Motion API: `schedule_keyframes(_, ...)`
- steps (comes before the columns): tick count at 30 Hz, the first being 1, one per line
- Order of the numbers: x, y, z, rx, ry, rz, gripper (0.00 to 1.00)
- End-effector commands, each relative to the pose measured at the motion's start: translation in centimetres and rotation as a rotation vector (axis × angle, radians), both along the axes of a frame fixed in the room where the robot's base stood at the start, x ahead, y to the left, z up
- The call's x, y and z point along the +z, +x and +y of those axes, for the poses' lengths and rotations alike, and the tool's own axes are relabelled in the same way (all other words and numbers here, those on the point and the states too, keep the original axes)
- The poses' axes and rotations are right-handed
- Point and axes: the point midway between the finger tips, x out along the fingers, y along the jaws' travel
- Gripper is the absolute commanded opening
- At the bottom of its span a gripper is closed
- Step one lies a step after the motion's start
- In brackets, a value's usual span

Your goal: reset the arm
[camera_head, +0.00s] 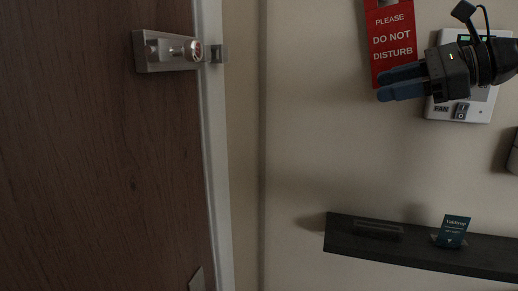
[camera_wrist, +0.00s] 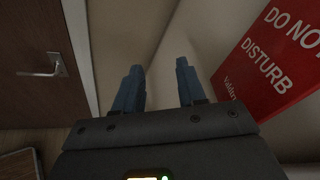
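My gripper (camera_head: 381,84) is at the upper right of the head view, in front of the wall, with its blue fingers pointing left. The wrist view shows the two fingertips (camera_wrist: 159,67) apart with nothing between them, so it is open and empty. The gripper overlaps the lower edge of a red "Please do not disturb" sign (camera_head: 391,38) in the head view. In the wrist view the sign (camera_wrist: 272,55) is to the right of the fingers. I cannot tell how far the gripper is from the sign.
A white wall panel (camera_head: 440,111) with a fan switch is partly hidden behind my gripper. A dark shelf (camera_head: 345,245) below carries a teal card (camera_head: 453,231) and a dark flat item (camera_head: 378,229). The wall between is bare.

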Motion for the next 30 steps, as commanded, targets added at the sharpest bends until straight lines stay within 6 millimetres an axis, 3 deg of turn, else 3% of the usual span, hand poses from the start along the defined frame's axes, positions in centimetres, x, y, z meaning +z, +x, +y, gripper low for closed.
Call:
schedule_keyframes(1,-1.8,0.3,0.9,-0.002,0.024,-0.041,0.40)
schedule_keyframes(9,-9.7,0.8,4.0,-0.088,0.061,-0.281,0.40)
schedule_keyframes(17,-17.7,-0.9,6.2,-0.232,0.003,-0.461,0.40)
schedule_keyframes(23,-24.1,-4.1,7.4,-0.348,-0.115,-0.559,0.40)
schedule_keyframes(30,-31.3,-10.1,8.1,-0.460,-0.347,-0.638,0.40)
